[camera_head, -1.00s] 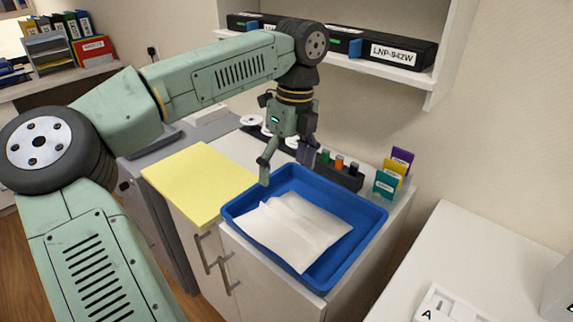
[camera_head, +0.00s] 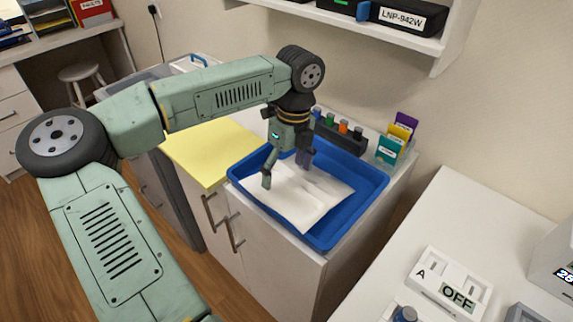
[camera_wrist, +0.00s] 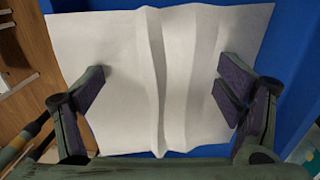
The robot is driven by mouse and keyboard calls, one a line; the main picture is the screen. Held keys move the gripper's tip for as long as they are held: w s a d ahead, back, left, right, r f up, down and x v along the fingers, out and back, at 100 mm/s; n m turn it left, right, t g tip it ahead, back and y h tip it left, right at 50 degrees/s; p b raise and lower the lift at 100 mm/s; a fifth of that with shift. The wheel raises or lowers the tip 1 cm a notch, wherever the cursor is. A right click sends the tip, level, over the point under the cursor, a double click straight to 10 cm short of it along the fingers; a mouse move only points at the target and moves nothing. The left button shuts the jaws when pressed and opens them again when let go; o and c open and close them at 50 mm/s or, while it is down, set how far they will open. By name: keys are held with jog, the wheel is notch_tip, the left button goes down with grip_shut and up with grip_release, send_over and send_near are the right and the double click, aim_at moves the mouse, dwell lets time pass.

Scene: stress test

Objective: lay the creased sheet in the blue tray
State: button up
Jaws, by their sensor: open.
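The creased white sheet (camera_head: 312,205) lies in the blue tray (camera_head: 362,200), with one edge up at the tray's near left rim. I cannot tell whether that edge rests over the rim. In the wrist view the sheet (camera_wrist: 120,50) has raised folds running down its middle, and blue tray (camera_wrist: 294,60) shows to its right. My gripper (camera_head: 286,170) is open over the sheet, pointing down. In the wrist view its two fingers (camera_wrist: 160,92) are spread on either side of the folds, with nothing held between them. I cannot tell whether the fingertips touch the paper.
A yellow sheet (camera_head: 205,150) lies left of the tray. A black rack of small bottles (camera_head: 340,132) and coloured packets (camera_head: 396,140) stand behind it. A shelf (camera_head: 375,38) hangs above. A white counter with an OFF switch box (camera_head: 452,288) is at right.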

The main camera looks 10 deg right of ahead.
jog(key=shift+c, duration=0.5)
jog(key=shift+s+a+f, duration=0.1)
jog(key=shift+s, duration=0.05)
jog(key=c, duration=1.8)
jog(key=shift+w+d+b, duration=0.3)
jog(key=shift+w+d, duration=0.2)
jog(key=shift+d, duration=0.2)
jog(key=shift+w+d, duration=0.25)
jog(key=shift+d, duration=0.3)
jog(key=o, duration=1.2)
jog(key=shift+f, duration=0.1)
jog(key=shift+c, duration=0.2)
jog(key=shift+w, duration=0.1)
